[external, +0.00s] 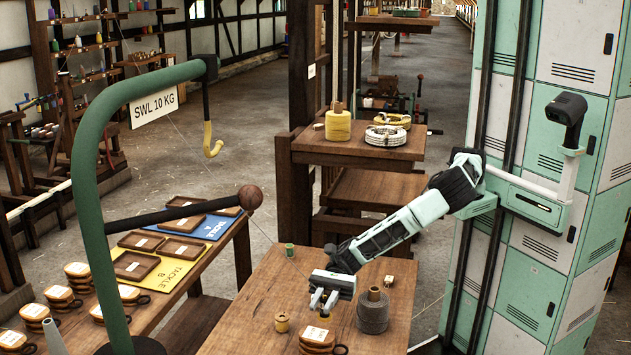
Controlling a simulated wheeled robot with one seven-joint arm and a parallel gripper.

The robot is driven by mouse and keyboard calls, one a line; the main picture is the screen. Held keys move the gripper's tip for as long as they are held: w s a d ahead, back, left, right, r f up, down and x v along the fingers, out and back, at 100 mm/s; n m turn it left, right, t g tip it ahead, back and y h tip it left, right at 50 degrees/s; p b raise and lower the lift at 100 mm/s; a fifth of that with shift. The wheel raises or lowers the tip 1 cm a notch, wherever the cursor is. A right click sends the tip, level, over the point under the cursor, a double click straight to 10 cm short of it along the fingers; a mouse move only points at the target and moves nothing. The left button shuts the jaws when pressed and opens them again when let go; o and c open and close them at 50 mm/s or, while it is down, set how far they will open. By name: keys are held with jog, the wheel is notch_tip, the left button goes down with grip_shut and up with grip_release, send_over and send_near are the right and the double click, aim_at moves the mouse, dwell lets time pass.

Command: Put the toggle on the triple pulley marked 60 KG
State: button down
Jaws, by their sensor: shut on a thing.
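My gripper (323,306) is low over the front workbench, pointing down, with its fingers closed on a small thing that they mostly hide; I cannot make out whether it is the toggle. Just below and in front of it, a wooden pulley (318,338) with a pale label and a dark ring lies on the bench. Several more wooden pulleys with pale labels stand on the left bench, among them one at the back (78,269) and one nearer (36,313). The labels are too small to read, so I cannot tell which is marked 60 KG.
A grey twine spool (373,312) stands close right of my gripper. Wooden trays (135,265) lie on mats. A green crane arm (85,150) with a yellow hook (212,142) rises at left.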

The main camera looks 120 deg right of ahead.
aim_at(322, 319)
jog(key=shift+f+p, duration=0.35)
jog(key=shift+f, duration=1.85)
jog(key=shift+f, duration=0.15)
jog(key=c, duration=1.3)
grip_release()
jog(key=shift+r, duration=0.2)
jog(key=b+v, duration=0.2)
jog(key=v, duration=1)
jog(key=shift+b, duration=0.3)
